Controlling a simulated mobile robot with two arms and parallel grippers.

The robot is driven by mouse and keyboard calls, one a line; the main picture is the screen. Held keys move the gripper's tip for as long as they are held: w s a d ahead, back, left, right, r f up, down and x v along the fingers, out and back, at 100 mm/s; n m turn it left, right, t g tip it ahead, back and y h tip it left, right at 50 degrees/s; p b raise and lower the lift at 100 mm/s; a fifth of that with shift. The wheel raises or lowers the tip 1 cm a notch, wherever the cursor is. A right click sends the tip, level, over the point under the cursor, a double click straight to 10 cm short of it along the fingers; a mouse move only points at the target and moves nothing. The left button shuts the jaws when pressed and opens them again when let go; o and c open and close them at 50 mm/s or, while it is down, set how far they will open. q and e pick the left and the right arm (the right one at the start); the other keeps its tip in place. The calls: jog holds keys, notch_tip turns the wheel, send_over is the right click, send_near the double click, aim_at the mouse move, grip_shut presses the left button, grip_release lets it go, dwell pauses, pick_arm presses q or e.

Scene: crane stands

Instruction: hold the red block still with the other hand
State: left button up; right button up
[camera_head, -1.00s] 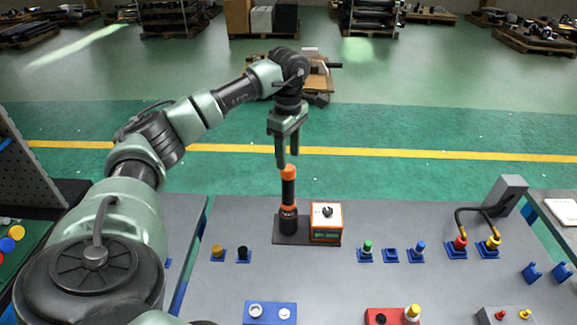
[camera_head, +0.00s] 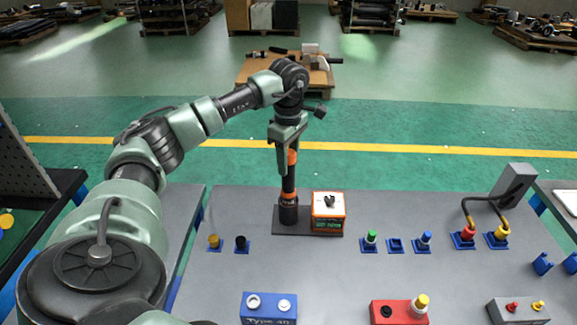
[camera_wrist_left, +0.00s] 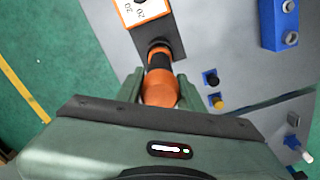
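The red block (camera_head: 398,313) sits at the front edge of the grey table in the head view, with a dark round hole on its left and a yellow-topped peg (camera_head: 421,303) on its right. My left gripper (camera_head: 288,165) is well behind and left of it, pointing down at a black upright tool (camera_head: 288,193) with an orange top. In the left wrist view that orange top (camera_wrist_left: 161,88) lies between the two fingers. I cannot tell whether the fingers press on it. No hand is seen at the red block. My right gripper is out of view.
An orange-and-white box (camera_head: 328,212) stands beside the tool on a dark base plate. A blue block (camera_head: 268,309) sits at the front, left of the red one. Several small pegs in blue sockets and a cable stand (camera_head: 513,183) are to the right.

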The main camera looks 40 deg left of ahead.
pick_arm(q)
jog(key=c, duration=0.5)
jog(key=shift+r, duration=0.1)
jog(key=shift+w+r, duration=0.1)
jog(key=shift+r+p, duration=0.85)
jog(key=shift+r, duration=0.1)
jog(key=shift+r+p, duration=2.25)
jog(key=shift+r, duration=0.6)
jog(key=shift+r+p, duration=1.4)
jog(key=shift+r, duration=0.4)
